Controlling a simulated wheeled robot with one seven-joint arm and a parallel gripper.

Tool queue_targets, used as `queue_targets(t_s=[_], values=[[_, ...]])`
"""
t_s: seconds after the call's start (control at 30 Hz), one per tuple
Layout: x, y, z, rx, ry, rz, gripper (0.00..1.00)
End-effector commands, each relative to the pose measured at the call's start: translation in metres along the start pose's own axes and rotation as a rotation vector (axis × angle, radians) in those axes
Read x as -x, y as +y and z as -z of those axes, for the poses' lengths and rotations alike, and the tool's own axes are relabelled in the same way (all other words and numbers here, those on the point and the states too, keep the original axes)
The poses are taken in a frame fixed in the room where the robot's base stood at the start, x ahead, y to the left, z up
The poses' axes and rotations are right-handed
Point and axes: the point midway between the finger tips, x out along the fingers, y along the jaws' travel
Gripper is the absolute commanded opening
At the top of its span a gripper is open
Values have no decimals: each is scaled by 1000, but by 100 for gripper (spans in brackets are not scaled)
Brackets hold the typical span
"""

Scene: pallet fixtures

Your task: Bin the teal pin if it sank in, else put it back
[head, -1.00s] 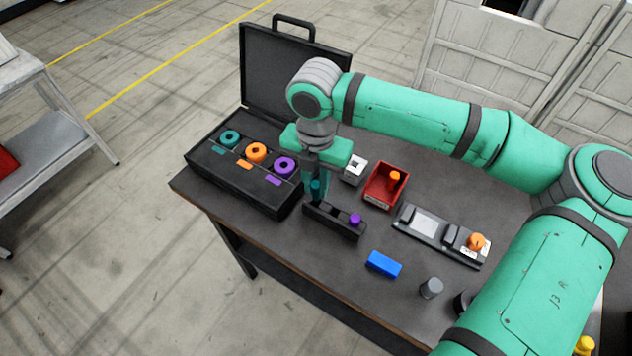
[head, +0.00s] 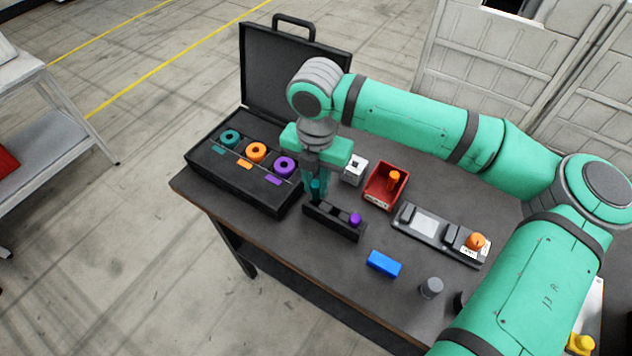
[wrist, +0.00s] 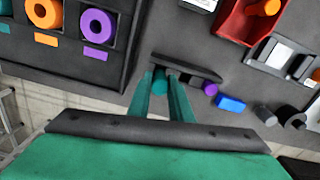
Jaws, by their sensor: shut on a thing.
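My gripper (head: 315,190) points down at the left end of the black rack (head: 334,221) and is shut on the teal pin (head: 315,184). In the wrist view the teal pin (wrist: 160,80) shows between the fingers, at the end of the black rack (wrist: 195,69). I cannot tell whether the pin's lower end is in the rack or just above it. A purple pin (head: 355,219) stands in the rack's right end. The red bin (head: 374,197) holds an orange pin (head: 393,180).
The open black case (head: 235,187) holds teal, orange and purple rings, left of the gripper. A white block (head: 353,170) stands behind it. To the right are a grey fixture with an orange knob (head: 476,241), a blue block (head: 384,263) and a grey cylinder (head: 431,288).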

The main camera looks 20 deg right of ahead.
Motion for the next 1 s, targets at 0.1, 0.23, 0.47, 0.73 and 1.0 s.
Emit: queue_targets(t_s=[0.1,0.23,0.47,0.73,1.0], values=[[-1,0,0,0,0,0,0],[-3,0,0,0,0,0,0],[-7,0,0,0,0,0,0],[-12,0,0,0,1,0,0],[-16,0,0,0,0,0,0]])
